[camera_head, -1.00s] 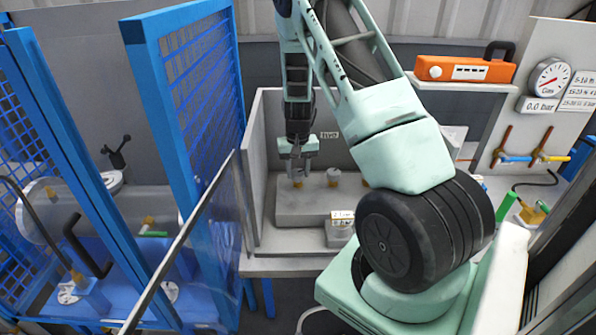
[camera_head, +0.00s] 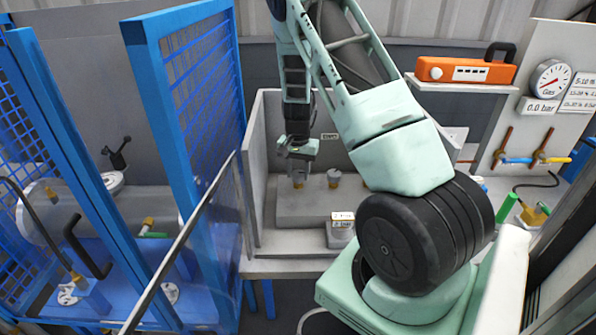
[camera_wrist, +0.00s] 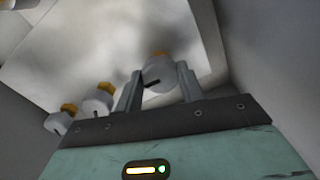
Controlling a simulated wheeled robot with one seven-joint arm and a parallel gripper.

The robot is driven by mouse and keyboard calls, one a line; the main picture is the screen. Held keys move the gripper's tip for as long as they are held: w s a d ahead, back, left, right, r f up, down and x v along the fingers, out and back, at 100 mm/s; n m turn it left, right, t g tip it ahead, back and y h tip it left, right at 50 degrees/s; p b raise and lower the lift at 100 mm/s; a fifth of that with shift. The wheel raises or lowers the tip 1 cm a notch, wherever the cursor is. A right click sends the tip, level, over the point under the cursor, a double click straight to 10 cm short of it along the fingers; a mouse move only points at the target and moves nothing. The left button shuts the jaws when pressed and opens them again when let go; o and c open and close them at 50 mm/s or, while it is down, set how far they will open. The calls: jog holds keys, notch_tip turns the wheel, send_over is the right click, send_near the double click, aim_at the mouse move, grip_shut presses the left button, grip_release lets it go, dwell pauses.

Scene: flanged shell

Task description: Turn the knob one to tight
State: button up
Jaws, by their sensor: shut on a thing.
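My gripper (camera_head: 298,172) is shut on the leftmost knob (camera_head: 298,184) of the grey block (camera_head: 312,211) in the booth. In the wrist view my gripper (camera_wrist: 160,80) has one finger on each side of this knob (camera_wrist: 157,72), which is whitish with a dark slot mark and an orange part behind it. A second knob (camera_head: 334,179) stands to its right in the head view. Two more knobs show to the left in the wrist view, a near one (camera_wrist: 97,103) and a far one (camera_wrist: 58,122). I cannot read a number for the held knob.
Grey booth walls (camera_head: 257,165) stand close around the block. A small labelled box (camera_head: 341,232) sits in front of it. A blue mesh gate (camera_head: 190,110) is to the left. A gas gauge panel (camera_head: 551,80) and an orange case (camera_head: 464,69) are at right.

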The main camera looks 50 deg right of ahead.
aim_at(298, 173)
jog(key=shift+w+r, duration=0.1)
jog(key=o, duration=1)
jog(key=shift+c, duration=0.2)
notch_tip(298, 173, up, 17)
jog(key=b, duration=0.2)
jog(key=shift+r+b, duration=0.2)
jog(key=shift+b, duration=0.15)
jog(key=shift+f, duration=0.1)
